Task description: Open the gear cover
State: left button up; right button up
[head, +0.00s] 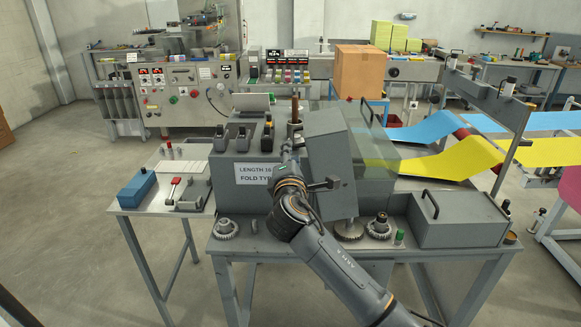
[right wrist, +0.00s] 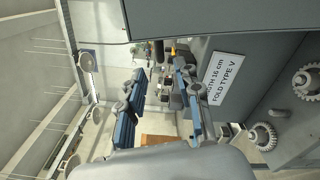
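A grey box-like cover (head: 331,150) stands tilted at the middle of the machine, with a dark handle (head: 325,185) low on its face. I take it for the gear cover; how far it is open I cannot tell. A gear (head: 348,230) shows at its foot. In the right wrist view a large grey panel (right wrist: 235,20) crosses the top, likely this cover. My right gripper (head: 291,150) is left of the cover, over the machine's front, and apart from the handle. Its blue-padded fingers (right wrist: 160,90) are spread with nothing between them. My left gripper is out of view.
A gear (head: 225,229) and a stepped gear part (head: 379,226) lie on the bench. A grey box with a black handle (head: 460,217) stands at right. A label plate (head: 258,174) is on the machine's front. A side table (head: 140,198) holds a blue box (head: 136,189).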

jog(key=s, duration=0.5)
jog(key=shift+s, duration=0.15)
